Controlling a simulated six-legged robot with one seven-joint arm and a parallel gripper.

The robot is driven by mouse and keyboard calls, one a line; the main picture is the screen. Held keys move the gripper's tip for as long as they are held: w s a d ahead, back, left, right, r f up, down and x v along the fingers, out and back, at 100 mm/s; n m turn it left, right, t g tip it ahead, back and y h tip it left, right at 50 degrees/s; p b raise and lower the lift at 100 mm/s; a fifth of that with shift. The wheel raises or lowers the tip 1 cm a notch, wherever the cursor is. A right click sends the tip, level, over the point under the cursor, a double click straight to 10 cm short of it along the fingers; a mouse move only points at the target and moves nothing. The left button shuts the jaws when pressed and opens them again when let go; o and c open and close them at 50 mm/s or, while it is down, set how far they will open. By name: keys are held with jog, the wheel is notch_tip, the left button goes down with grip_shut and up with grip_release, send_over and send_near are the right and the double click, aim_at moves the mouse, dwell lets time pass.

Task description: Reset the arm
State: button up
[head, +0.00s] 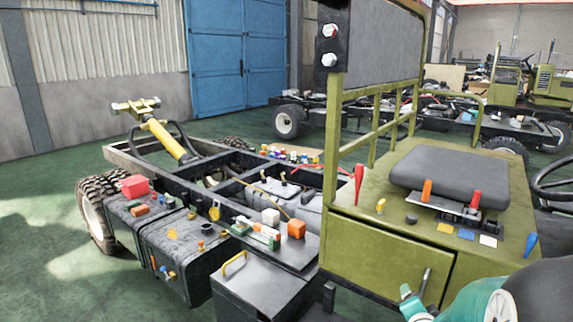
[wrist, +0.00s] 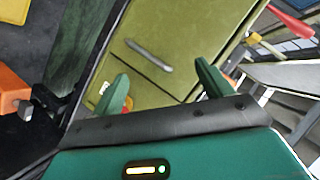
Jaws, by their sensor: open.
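My gripper (head: 411,302) is at the lower right of the head view, in front of the olive-green cabinet (head: 385,255). In the wrist view its two green fingers (wrist: 162,82) stand wide apart with nothing held between them. The olive panel (wrist: 180,25) lies beyond the fingers, with a grey bar handle (wrist: 148,55) that shows past the gap between them. The same handle (head: 423,286) shows just above my gripper in the head view. I cannot tell the exact gap between fingers and panel. My teal arm covers the lower right corner.
A dark seat cushion (head: 450,178) and several small coloured parts lie on the cabinet top. The black chassis frame (head: 215,180) with tanks stands to the left, a dark box with a yellow handle (head: 233,262) in front. Green floor (head: 45,240) is clear at far left.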

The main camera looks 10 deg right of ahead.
jog(key=a+r+n+g+y, duration=0.1)
jog(key=a+r+n, duration=0.2)
jog(key=a, duration=0.2)
jog(key=a+r+n+y, duration=0.2)
jog(key=a+r, duration=0.1)
jog(key=a, duration=0.2)
jog(key=s+a+r+n+g+y, duration=0.1)
jog(key=s+a+r+n+g, duration=0.1)
jog(key=s+a+n, duration=0.3)
jog(key=s+a+r+n+g+y, duration=0.2)
jog(key=s+a+r+n, duration=0.3)
jog(key=s+a, duration=0.6)
jog(key=shift+a+r+n+g+y, duration=0.2)
jog(key=shift+a+n+g+y, duration=0.1)
jog(key=shift+a+n+g, duration=0.15)
jog(key=c, duration=0.9)
jog(key=shift+d, duration=0.2)
